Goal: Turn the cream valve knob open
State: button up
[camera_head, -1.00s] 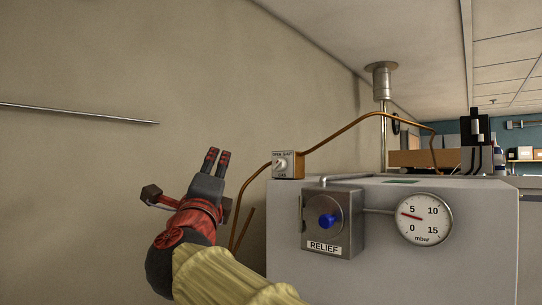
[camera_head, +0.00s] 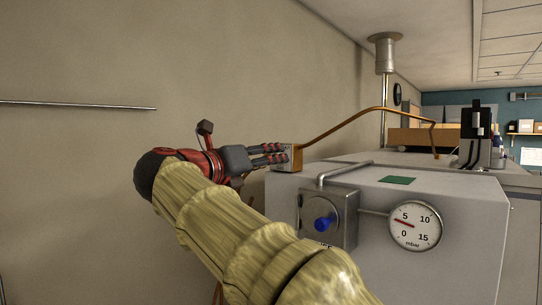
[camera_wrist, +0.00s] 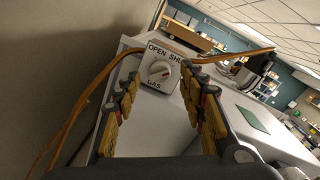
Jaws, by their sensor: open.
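The cream valve knob (camera_wrist: 159,70) sits on a small white plate marked OPEN, SHUT and GAS, on the face of a small valve box (camera_wrist: 158,83). In the wrist view it lies ahead, between my open fingers and beyond their tips. In the head view my gripper (camera_head: 283,153) is at the left of the valve box (camera_head: 294,157), fingers pointing right at its face, and it hides the knob. In the wrist view my gripper (camera_wrist: 161,102) is open with nothing between the fingers. I cannot tell from the head view whether the fingertips touch the box.
A copper pipe (camera_head: 350,124) runs from the valve box. Below is a grey cabinet (camera_head: 450,200) with a relief box (camera_head: 345,215), its blue knob (camera_head: 324,224), and a round mbar gauge (camera_head: 415,225). The bare wall (camera_head: 80,200) is at the left.

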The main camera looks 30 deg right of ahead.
jog(key=shift+x, duration=0.85)
jog(key=shift+c, duration=1.4)
jog(key=c, duration=0.8)
